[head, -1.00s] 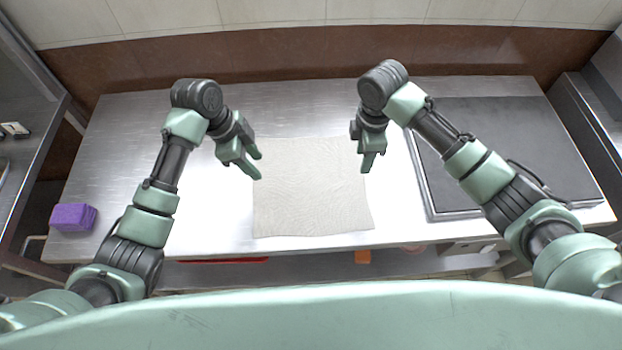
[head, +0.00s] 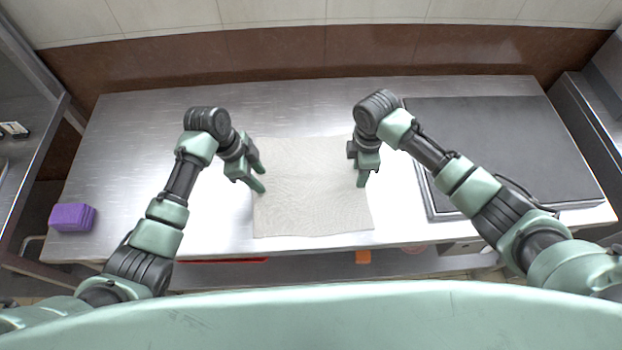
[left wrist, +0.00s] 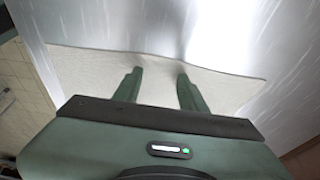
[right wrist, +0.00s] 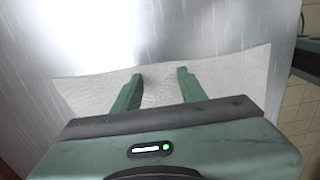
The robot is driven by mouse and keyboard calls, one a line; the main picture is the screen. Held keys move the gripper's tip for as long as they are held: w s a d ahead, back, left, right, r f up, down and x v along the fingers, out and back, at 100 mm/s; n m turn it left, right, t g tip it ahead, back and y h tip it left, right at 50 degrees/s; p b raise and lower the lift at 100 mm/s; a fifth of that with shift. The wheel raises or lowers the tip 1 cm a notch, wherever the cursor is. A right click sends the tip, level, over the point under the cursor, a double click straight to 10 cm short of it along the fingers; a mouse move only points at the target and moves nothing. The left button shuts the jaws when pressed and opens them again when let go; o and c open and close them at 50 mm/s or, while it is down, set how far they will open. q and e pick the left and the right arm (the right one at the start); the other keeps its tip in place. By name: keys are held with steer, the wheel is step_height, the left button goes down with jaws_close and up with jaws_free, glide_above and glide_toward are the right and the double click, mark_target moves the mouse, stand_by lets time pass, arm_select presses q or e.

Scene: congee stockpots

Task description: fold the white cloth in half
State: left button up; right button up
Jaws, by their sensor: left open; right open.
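The white cloth (head: 312,195) lies flat and spread out, roughly square, on the steel table (head: 150,130). My left gripper (head: 262,180) is open over the cloth's left edge, and my right gripper (head: 364,180) is open over its right edge. In the left wrist view the cloth (left wrist: 85,68) spreads beyond and between the two parted fingers (left wrist: 158,82), its edge slightly wavy. In the right wrist view the cloth (right wrist: 235,78) likewise runs behind the parted fingers (right wrist: 160,82). Whether the fingertips touch the cloth I cannot tell.
A purple block (head: 73,217) sits at the table's left front corner. A dark flat panel (head: 500,150) with a metal rim takes up the right side. Red and orange (head: 363,257) items show below the front edge. The table behind the cloth is clear.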

arm_select(q)
steer(key=shift+c, duration=0.2)
arm_select(e)
steer(key=shift+c, duration=0.2)
arm_select(q)
jaws_close()
arm_select(e)
steer(key=shift+f, duration=0.1)
jaws_close()
